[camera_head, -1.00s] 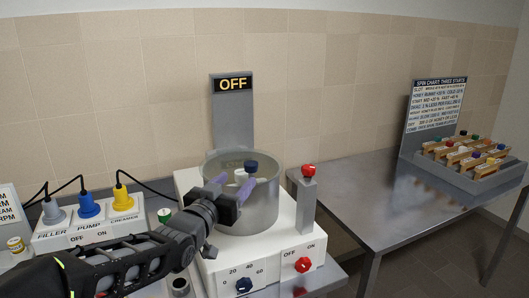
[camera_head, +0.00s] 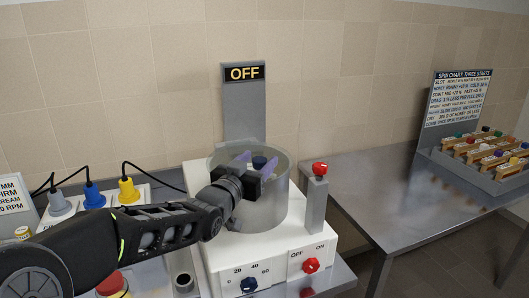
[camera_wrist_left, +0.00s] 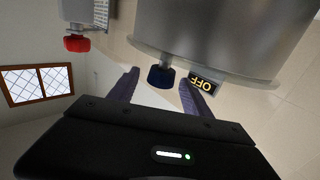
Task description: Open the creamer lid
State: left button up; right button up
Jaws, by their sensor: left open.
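The creamer (camera_head: 215,235) is a white machine with a round grey see-through drum (camera_head: 262,212) on top. Its lid appears to lie flat on the drum, with a dark blue knob (camera_head: 259,162) standing up from it. My left gripper (camera_head: 260,166) is open, its two purple-grey fingers on either side of the knob in the head view. In the left wrist view the knob (camera_wrist_left: 160,76) sits between the spread fingers, with a gap on each side. The gripper body hides part of the drum. My right gripper is not in view.
A grey post with a red knob (camera_head: 319,169) stands close right of the drum. Behind it is the OFF display (camera_head: 244,73). Coloured plugs (camera_head: 94,196) with cables stand left. A rack (camera_head: 480,165) sits on the right table.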

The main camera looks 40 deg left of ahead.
pick_arm(q)
jog(key=w, duration=0.2)
jog(key=w+p, duration=0.1)
jog(key=w, duration=0.1)
jog(key=shift+a, duration=0.4)
jog(key=shift+c, duration=0.5)
grip_shut()
dwell(0.5)
